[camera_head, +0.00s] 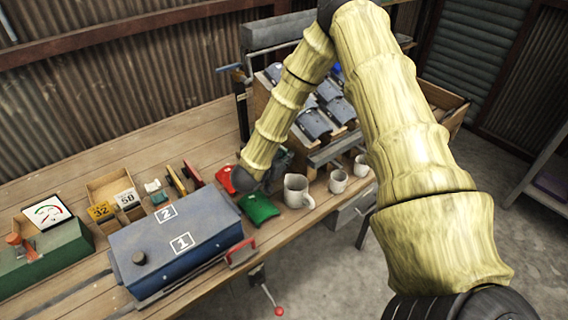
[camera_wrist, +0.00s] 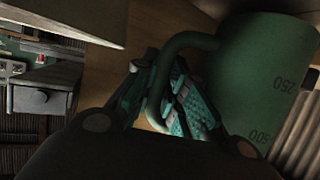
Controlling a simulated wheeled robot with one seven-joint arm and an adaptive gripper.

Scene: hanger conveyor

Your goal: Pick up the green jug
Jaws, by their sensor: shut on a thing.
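The green jug (camera_wrist: 262,75) fills the right of the wrist view, with "250" and "500" marks on its side. Its curved handle (camera_wrist: 185,42) passes between the fingers of my gripper (camera_wrist: 168,92). My gripper is shut on the handle, with the jug's body to the right of the fingers. In the head view my gripper (camera_head: 277,170) is mostly behind my arm, over the bench near the white mugs. I cannot make out the jug clearly there. Whether the jug touches a surface cannot be told.
A large white mug (camera_head: 297,191) and two smaller mugs (camera_head: 338,181) (camera_head: 361,165) stand right of my gripper. A red piece (camera_head: 225,180) and a green piece (camera_head: 259,208) lie at its left and front. A rack of grey bins (camera_head: 314,124) is behind.

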